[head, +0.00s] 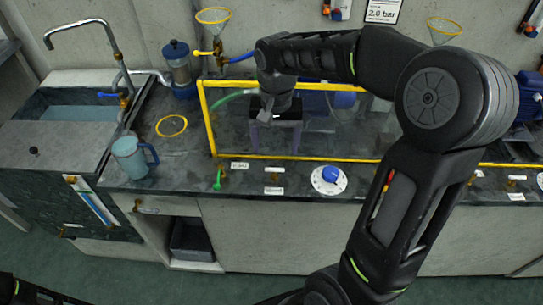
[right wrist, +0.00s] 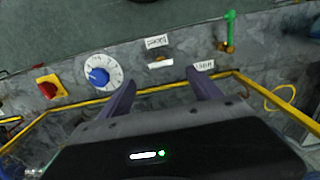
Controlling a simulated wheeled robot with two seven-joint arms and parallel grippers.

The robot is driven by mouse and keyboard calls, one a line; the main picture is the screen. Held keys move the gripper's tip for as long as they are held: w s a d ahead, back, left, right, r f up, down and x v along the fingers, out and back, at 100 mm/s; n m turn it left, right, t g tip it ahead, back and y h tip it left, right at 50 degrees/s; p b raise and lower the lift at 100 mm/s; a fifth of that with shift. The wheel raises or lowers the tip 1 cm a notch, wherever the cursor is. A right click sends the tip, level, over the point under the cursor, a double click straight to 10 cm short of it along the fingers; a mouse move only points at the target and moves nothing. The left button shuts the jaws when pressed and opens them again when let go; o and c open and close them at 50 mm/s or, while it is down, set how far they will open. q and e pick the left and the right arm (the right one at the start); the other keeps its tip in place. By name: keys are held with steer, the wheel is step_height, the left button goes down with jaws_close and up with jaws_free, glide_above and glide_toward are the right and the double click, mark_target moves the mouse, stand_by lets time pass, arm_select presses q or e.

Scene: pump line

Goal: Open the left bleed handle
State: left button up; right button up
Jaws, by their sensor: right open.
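A yellow lever (head: 203,53) sticks out left from a brass valve (head: 218,50) below the left yellow-rimmed funnel (head: 213,16) on the wall; I take it for the left bleed handle. My right gripper (head: 279,138) points down, right of and in front of that lever, apart from it, over the yellow-framed area. Its two purple fingers are apart with nothing between them, as the right wrist view (right wrist: 160,78) also shows. The lever is not in the right wrist view. My left gripper is not in view.
A yellow frame (head: 208,118) surrounds the middle of the counter. A green handle (head: 217,180), a white-barred valve (right wrist: 160,64) and a blue-knobbed dial (head: 329,178) line the front edge. A blue jug (head: 131,158) stands left, beside the sink. My right arm covers much of the right side.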

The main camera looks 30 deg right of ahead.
mark_target(275, 169)
steer(key=shift+w+f, duration=0.1)
steer(key=shift+f, duration=0.15)
step_height(275, 169, down, 7)
steer(key=shift+f, duration=0.2)
steer(key=shift+c, duration=0.2)
steer(key=c, duration=1.3)
